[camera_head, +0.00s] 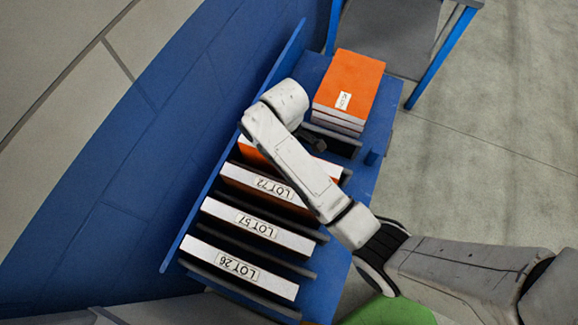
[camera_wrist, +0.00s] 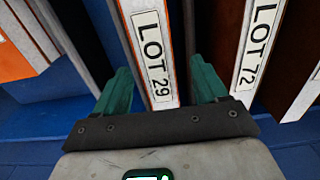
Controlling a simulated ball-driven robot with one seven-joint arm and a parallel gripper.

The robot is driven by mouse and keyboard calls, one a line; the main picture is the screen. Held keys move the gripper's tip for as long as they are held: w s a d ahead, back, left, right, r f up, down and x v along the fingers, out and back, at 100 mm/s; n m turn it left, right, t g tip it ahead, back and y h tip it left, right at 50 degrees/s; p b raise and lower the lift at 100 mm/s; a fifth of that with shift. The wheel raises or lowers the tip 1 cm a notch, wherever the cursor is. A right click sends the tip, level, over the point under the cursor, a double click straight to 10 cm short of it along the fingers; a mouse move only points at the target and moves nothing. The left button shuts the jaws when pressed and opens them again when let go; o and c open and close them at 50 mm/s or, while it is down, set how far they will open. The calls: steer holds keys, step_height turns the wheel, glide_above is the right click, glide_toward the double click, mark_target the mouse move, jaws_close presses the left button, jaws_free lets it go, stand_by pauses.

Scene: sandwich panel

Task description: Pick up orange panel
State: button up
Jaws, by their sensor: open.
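In the wrist view, a panel with a white edge labelled LOT 29 (camera_wrist: 176,75) and thin orange faces stands upright between the two green fingers of my gripper (camera_wrist: 163,88). The fingers are open, one on each side of this panel; I cannot tell whether either touches it. In the head view, part of an orange panel (camera_head: 250,152) shows at the far end of the rack, partly hidden by my arm. My gripper is mostly hidden there behind the arm.
Panels LOT 72 (camera_head: 257,184), LOT 57 (camera_head: 256,225) and LOT 26 (camera_head: 240,272) stand in the same rack between dark dividers. A stack of orange-topped panels (camera_head: 352,80) lies on the blue table (camera_head: 385,125). LOT 72 (camera_wrist: 256,45) is close to my right finger.

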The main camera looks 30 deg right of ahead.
step_height(320, 180, down, 6)
steer(key=shift+s+d+f, duration=0.25)
steer(key=shift+d, duration=0.05)
steer(key=shift+c, duration=0.4)
jaws_close()
stand_by(0.4)
steer(key=shift+r+p, duration=0.1)
steer(key=shift+p, duration=0.2)
